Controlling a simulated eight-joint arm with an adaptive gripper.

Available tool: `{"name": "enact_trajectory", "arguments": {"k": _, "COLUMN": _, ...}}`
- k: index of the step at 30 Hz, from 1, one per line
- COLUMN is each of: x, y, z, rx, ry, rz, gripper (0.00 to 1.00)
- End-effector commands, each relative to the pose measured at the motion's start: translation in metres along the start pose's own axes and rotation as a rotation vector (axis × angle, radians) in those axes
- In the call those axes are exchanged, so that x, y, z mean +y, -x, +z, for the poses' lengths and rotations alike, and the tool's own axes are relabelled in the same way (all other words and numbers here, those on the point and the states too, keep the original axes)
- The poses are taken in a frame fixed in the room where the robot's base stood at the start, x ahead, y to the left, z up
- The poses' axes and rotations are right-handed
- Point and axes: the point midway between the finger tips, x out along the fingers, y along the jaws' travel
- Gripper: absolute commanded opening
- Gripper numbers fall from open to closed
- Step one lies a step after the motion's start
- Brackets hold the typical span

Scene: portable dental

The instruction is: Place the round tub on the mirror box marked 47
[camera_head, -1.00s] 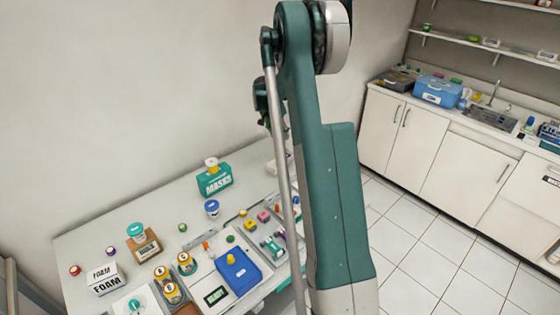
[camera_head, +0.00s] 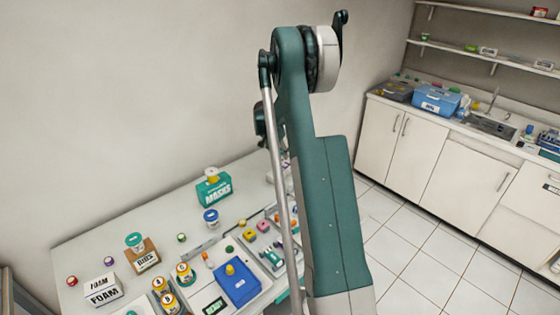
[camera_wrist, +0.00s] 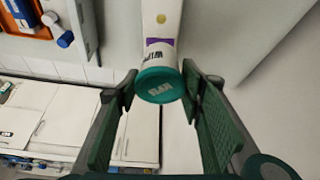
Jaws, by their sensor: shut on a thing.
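In the wrist view, my gripper (camera_wrist: 160,75) has its two green-padded fingers on either side of a round white tub (camera_wrist: 162,45) with a teal lid (camera_wrist: 160,86), and is shut on it. The lettering on the lid and label is hard to read, and a purple band shows on its side. In the head view, my arm's upper links hide the gripper and the tub. I cannot make out a box marked 47 in either view.
The white table (camera_head: 80,240) carries a green MASKS box (camera_head: 214,189), a brown BIBS box (camera_head: 147,258), a FOAM box (camera_head: 103,291), a blue-lidded jar (camera_head: 211,217) and a blue tray (camera_head: 238,286). A counter with a sink (camera_head: 490,124) stands at the right.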

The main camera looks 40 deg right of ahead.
Motion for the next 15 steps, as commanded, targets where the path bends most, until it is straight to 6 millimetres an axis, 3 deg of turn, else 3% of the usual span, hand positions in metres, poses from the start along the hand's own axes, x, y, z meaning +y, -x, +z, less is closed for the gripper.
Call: {"name": "enact_trajectory", "arguments": {"k": 15, "x": -0.0003, "y": -0.0112, "z": 0.0044, "rx": 0.000, "ry": 0.000, "rz": 0.000, "gripper": 0.25}}
